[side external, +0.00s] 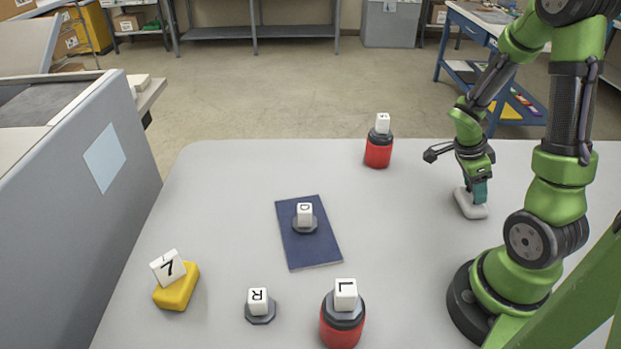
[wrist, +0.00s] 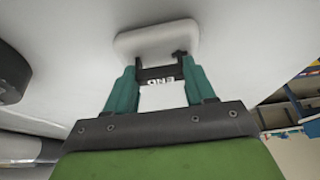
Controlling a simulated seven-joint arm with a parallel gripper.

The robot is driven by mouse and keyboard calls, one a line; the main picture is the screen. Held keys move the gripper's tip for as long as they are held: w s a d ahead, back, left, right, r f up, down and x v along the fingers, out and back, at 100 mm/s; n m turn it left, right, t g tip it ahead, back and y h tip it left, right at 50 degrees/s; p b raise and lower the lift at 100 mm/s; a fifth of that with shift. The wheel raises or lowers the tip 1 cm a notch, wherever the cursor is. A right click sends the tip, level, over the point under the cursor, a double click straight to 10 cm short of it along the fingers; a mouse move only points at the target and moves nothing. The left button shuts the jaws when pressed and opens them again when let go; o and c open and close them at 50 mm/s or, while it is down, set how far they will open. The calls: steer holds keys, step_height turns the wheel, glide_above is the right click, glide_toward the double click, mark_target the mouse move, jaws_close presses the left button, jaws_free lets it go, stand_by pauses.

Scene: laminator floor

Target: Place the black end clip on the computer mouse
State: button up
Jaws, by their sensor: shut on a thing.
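The computer mouse (side external: 468,207) is a pale, rounded white shape on the table at the right in the side view. It also shows beyond my fingers in the wrist view (wrist: 135,43). My gripper (side external: 479,190) points down over the mouse, its teal fingers close to it. In the wrist view my gripper (wrist: 160,90) is shut on the black end clip (wrist: 158,73), which has white "END" lettering. The clip lies between the fingertips and overlaps the near part of the mouse. I cannot tell whether it touches the mouse. In the side view the clip is hidden.
A red-and-black canister (side external: 378,153) with a white cube stands left of my gripper. A dark blue booklet (side external: 310,250) bears a hex piece and cube. Nearer the front are a yellow block (side external: 177,288), a grey hex piece (side external: 260,313) and another red canister (side external: 341,330). Table between is clear.

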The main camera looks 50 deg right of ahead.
steer(key=o, duration=1)
steer(key=shift+r, duration=0.1)
steer(key=v, duration=1.2)
steer(key=w+a+r+n+t+y, duration=0.1)
steer(key=a+r+n+t, duration=0.2)
steer(key=a+n, duration=0.4)
steer(key=w+a+r+n+t+y, duration=0.2)
steer(key=a+r+n+t, duration=0.1)
steer(key=a+n, duration=0.5)
steer(key=w+a+r+n+t+y, duration=0.1)
steer(key=a+r+n+t+y, duration=0.1)
steer(key=a+n, duration=0.5)
steer(key=shift+w+a+r+n+t, duration=0.15)
steer(key=shift+r+n+t, duration=0.15)
steer(key=shift+t, duration=0.3)
steer(key=shift+w+a+r+n+t, duration=0.2)
steer(key=shift+r+t, duration=0.15)
steer(key=shift+t, duration=0.25)
